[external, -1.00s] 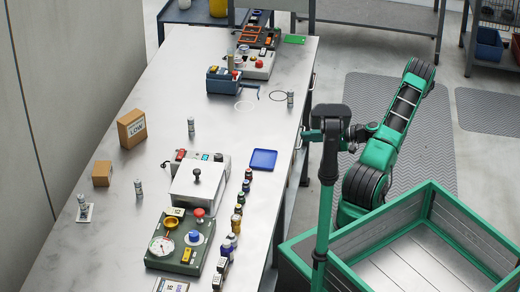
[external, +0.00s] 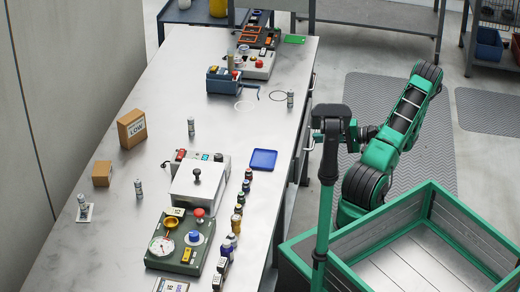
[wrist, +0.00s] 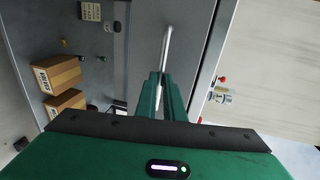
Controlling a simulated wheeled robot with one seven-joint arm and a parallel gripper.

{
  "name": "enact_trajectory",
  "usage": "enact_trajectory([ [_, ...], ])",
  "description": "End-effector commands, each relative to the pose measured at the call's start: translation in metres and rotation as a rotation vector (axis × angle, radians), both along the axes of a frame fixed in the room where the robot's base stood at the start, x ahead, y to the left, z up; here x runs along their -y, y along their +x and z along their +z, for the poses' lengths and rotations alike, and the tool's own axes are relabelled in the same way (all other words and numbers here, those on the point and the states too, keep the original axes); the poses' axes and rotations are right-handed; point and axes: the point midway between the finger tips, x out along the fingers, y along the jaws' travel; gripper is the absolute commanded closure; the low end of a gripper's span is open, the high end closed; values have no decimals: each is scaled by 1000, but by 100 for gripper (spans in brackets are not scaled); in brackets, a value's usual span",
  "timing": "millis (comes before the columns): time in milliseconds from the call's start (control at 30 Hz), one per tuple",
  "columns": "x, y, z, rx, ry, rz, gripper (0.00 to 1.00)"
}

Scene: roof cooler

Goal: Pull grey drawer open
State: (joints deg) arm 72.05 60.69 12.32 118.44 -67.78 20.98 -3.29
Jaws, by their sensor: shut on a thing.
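The grey drawer (wrist: 146,30) shows in the wrist view as a flat grey front with a straight metal bar handle (wrist: 167,45). My gripper (wrist: 163,78) has its green fingers closed around the lower part of this handle. In the external view the bench side carries bar handles (external: 311,82), and the handle near my arm (external: 307,140) stands out from the bench edge. My fingertips are hidden there behind the dark wrist and my upright column. How far the drawer stands out is hard to tell.
The long metal bench (external: 130,200) carries devices, bottles and a blue tray (external: 263,160) near its edge. Cardboard boxes (wrist: 57,75) show left of the drawer in the wrist view. Floor with a ribbed mat (external: 380,90) lies open right of the bench.

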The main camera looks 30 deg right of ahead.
Motion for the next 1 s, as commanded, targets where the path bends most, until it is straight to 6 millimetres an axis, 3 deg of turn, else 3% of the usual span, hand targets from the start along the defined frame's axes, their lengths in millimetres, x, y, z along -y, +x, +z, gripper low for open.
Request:
enact_trajectory([
  [600,119,-121,-3,-7,-1,-4,100],
  [1000,165,-167,-4,-9,1,0,100],
])
